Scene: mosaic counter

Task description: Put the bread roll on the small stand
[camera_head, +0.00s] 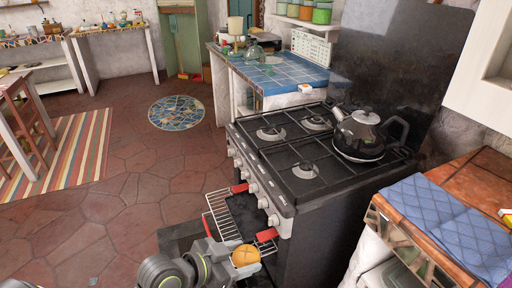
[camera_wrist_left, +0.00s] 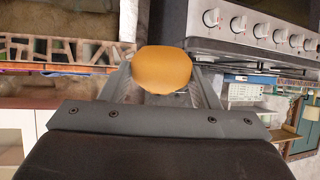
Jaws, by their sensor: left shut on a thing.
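The bread roll (camera_head: 246,255) is golden brown and round, with a scored top, near the bottom of the head view. My left gripper (camera_head: 243,262) is shut on it and holds it in front of the stove, beside the wire rack. In the left wrist view the roll (camera_wrist_left: 162,68) sits between the two fingers (camera_wrist_left: 164,88), with its smooth side facing the camera. I cannot make out the small stand with certainty in either view. My right gripper is not in view.
The black stove (camera_head: 300,155) carries a kettle (camera_head: 362,133) at its right. A wire rack (camera_head: 222,212) with red ends sticks out at its front. A tiled counter (camera_head: 282,78) is behind; a counter with a blue cloth (camera_head: 447,225) is at the right. Open floor lies left.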

